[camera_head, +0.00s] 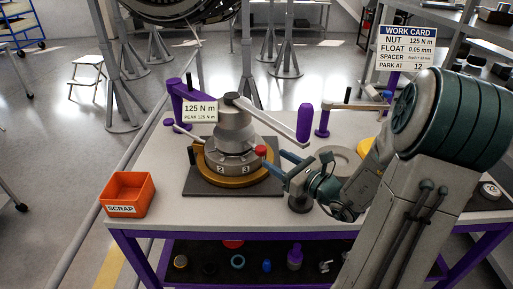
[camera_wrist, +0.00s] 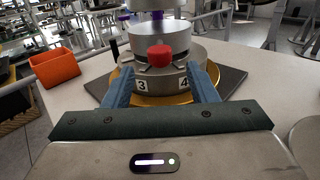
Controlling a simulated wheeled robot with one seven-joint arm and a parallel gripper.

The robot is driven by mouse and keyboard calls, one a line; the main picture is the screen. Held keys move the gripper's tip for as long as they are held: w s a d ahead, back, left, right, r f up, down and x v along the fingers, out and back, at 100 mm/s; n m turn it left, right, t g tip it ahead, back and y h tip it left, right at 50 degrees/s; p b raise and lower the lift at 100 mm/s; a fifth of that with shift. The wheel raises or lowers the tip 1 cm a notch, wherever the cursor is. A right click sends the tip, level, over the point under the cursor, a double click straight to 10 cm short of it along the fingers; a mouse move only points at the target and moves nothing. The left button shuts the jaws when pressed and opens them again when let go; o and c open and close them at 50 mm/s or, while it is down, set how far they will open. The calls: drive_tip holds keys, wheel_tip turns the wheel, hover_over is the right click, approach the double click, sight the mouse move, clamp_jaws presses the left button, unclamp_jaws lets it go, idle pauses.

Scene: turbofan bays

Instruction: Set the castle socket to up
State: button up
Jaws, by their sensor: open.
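A grey stepped fixture (camera_head: 234,132), with numbered tabs, stands on a gold ring (camera_head: 238,181) over a dark square plate; it looks like the castle socket, but I cannot be sure. Tabs 2 and 3 show in the head view, 3 and 4 in the wrist view (camera_wrist: 180,43). A red knob (camera_head: 261,151) sticks out from its side toward me and also shows in the wrist view (camera_wrist: 160,56). My gripper (camera_head: 281,165) is open and empty at the fixture's right. In the wrist view its blue fingers (camera_wrist: 160,80) stand either side of the knob, apart from it.
A grey wrench-like arm with a purple handle (camera_head: 304,122) reaches right above the fixture. A sign (camera_head: 200,111) reads 125 N m. An orange SCRAP bin (camera_head: 129,194) stands at the table's left. A work card (camera_head: 407,48) stands at back right.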

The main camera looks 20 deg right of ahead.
sight(240, 139)
drive_tip(key=x, duration=0.9)
